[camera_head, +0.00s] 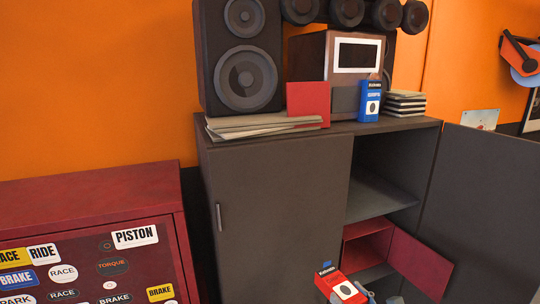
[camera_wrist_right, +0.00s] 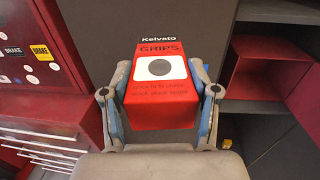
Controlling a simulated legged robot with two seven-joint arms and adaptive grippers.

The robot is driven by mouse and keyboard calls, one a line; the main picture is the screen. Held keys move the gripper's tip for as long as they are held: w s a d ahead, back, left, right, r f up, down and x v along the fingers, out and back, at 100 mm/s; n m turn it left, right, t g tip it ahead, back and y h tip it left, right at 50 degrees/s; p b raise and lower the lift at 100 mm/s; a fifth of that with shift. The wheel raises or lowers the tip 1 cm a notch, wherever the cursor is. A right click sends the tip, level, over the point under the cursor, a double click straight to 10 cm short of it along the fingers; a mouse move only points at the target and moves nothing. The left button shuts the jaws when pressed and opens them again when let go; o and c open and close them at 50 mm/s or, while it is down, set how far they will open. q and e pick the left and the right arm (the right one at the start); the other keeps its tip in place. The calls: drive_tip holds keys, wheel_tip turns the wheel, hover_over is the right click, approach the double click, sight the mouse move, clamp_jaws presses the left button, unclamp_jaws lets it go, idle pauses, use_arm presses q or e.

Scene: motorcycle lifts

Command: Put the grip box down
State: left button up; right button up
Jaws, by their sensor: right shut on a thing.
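The grip box (camera_head: 336,284) is red with a white label and a dark top, and shows low in the head view. It also shows in the wrist view (camera_wrist_right: 160,108), where "GRIPS" is printed on it. My right gripper (camera_wrist_right: 160,88) is shut on the box, with one finger on each side. In the head view my right gripper (camera_head: 345,293) is partly cut off by the bottom edge. The box is held up in front of the open cabinet (camera_head: 275,185). My left gripper is not in view.
A red open bin (camera_head: 372,240) sits on the cabinet's lower shelf, below an empty shelf (camera_head: 380,195). The open door (camera_head: 488,205) stands at right. A blue box (camera_head: 369,102), speaker (camera_head: 240,60) and papers crowd the cabinet top. A red stickered chest (camera_head: 90,195) stands left.

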wheel_tip(320, 180, down, 23)
drive_tip(key=s+d, duration=0.1)
drive_tip(key=s, duration=0.1)
drive_tip(key=a+f, duration=0.1)
drive_tip(key=a, duration=1.1)
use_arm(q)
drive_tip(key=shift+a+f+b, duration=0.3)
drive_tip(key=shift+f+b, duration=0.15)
use_arm(e)
drive_tip(key=d+f+m+t+h, duration=0.1)
drive_tip(key=d+f+m+h, duration=0.2)
drive_tip(key=d, duration=0.8)
drive_tip(key=m+h, duration=0.2)
drive_tip(key=h, duration=0.2)
drive_tip(key=shift+s+d+t+h, duration=0.3)
drive_tip(key=shift+s+t+h, duration=0.05)
drive_tip(key=shift+t+h, duration=0.05)
